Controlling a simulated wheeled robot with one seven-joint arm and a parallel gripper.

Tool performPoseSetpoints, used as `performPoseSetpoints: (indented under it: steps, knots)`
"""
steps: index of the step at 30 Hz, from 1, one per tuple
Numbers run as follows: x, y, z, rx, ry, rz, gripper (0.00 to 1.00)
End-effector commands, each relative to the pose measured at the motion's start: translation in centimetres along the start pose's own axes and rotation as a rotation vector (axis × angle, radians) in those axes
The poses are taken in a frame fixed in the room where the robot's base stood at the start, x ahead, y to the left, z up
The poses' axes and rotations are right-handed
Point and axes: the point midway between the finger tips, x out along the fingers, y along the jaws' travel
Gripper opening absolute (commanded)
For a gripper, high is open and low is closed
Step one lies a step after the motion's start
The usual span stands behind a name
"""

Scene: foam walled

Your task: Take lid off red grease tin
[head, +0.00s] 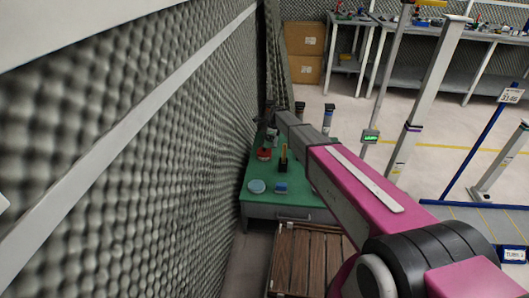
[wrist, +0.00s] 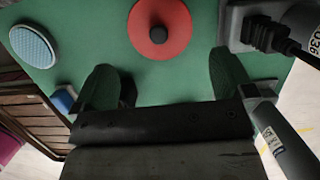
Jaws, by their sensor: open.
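The red grease tin (head: 264,155) stands on the green table, near the wall. In the wrist view its round red lid (wrist: 140,25) shows from above, with a dark knob (wrist: 158,34) at its middle. The lid looks to be on the tin; the tin's body is hidden beneath it. My gripper (wrist: 164,68) is open and empty. Its two fingers are spread to the left and right below the lid in the wrist view, apart from the knob.
A round light-blue pad or dish (wrist: 33,46) and a blue block (head: 281,188) are on the green table (head: 258,172). A grey device with a black plug and cable (wrist: 264,32) is right of the lid. The foam wall (head: 190,150) runs close along the left.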

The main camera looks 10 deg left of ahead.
Motion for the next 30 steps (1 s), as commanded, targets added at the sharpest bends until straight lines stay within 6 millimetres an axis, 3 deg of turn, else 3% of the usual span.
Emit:
performPoseSetpoints:
  steps: [3,11,18,26,30]
  knots:
    - [1.7,0.0,0.0,0.000,0.000,0.002,1.00]
    - [3.4,0.0,-0.1,0.000,0.000,0.001,1.00]
    - [6.7,0.0,-0.2,0.000,0.000,0.000,1.00]
    - [7.2,0.1,-0.2,0.000,0.000,0.000,1.00]
    - [7.1,0.1,-0.2,0.000,0.000,0.000,0.69]
